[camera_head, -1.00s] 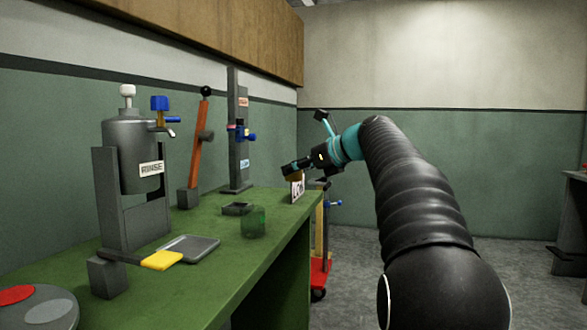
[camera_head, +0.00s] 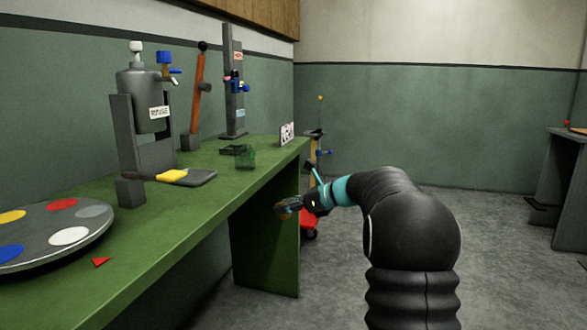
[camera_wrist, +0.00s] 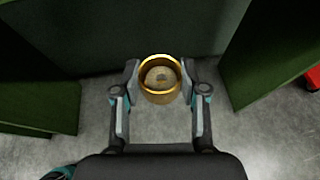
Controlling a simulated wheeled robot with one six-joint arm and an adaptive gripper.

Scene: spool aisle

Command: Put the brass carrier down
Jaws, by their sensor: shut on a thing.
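The brass carrier (camera_wrist: 159,96) shows in the wrist view as a round, open-topped brass ring or cup. It sits between the two fingers of my gripper (camera_wrist: 160,82), which is shut on it. Through its opening I see something greyish, too small to tell. In the head view my gripper (camera_head: 284,207) is low, in front of the green bench's open side and below its top. The carrier is hard to make out there. The grey floor shows below the carrier in the wrist view, and nothing is seen touching its underside.
A red-based cart (camera_head: 310,222) stands beyond my gripper.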

